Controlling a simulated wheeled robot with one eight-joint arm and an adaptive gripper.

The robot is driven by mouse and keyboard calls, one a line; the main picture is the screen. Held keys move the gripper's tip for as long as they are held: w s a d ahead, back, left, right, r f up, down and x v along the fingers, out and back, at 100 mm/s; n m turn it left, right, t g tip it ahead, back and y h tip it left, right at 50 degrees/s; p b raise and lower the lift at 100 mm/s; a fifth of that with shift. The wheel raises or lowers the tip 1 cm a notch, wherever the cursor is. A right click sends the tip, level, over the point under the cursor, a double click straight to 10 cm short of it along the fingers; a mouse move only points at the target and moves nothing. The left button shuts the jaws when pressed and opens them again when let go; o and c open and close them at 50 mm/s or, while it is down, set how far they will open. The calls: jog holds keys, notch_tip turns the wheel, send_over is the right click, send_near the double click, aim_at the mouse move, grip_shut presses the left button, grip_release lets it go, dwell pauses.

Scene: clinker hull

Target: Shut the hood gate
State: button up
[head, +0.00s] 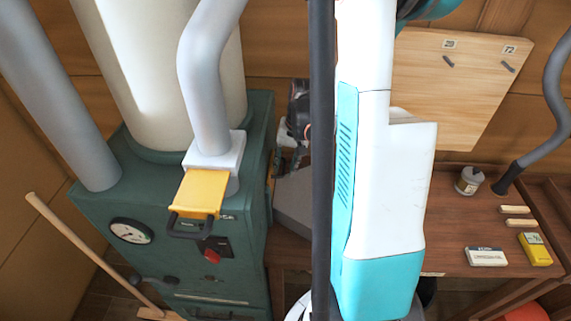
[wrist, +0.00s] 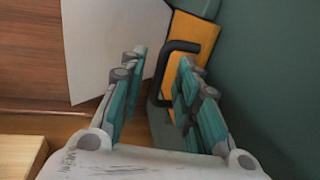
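A yellow gate plate (wrist: 190,45) with a black loop handle (wrist: 164,62) is at the top middle of the wrist view, beside a green wall. My gripper (wrist: 161,70) is open, with teal fingers on either side of the handle in the picture; I cannot tell whether they touch it. In the head view my gripper (head: 287,150) is beside the green cabinet, partly hidden by my arm. A second yellow gate plate (head: 201,193) with a black handle stands out from a white collar on the cabinet's pipe.
The green cabinet (head: 165,215) carries a gauge and a red switch. A grey panel (wrist: 110,45) is left of the gripper. The brown bench (head: 450,230) holds a can (head: 469,181) and small boxes. A broom (head: 85,245) leans at the left.

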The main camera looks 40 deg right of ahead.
jog(key=shift+c, duration=0.2)
grip_shut()
jog(key=shift+f, duration=0.1)
notch_tip(320, 180, down, 8)
jog(key=b, duration=0.7)
jog(key=shift+s+f, duration=0.1)
jog(key=shift+f, duration=0.05)
jog(key=shift+a, duration=0.1)
jog(key=shift+o, duration=0.2)
grip_release()
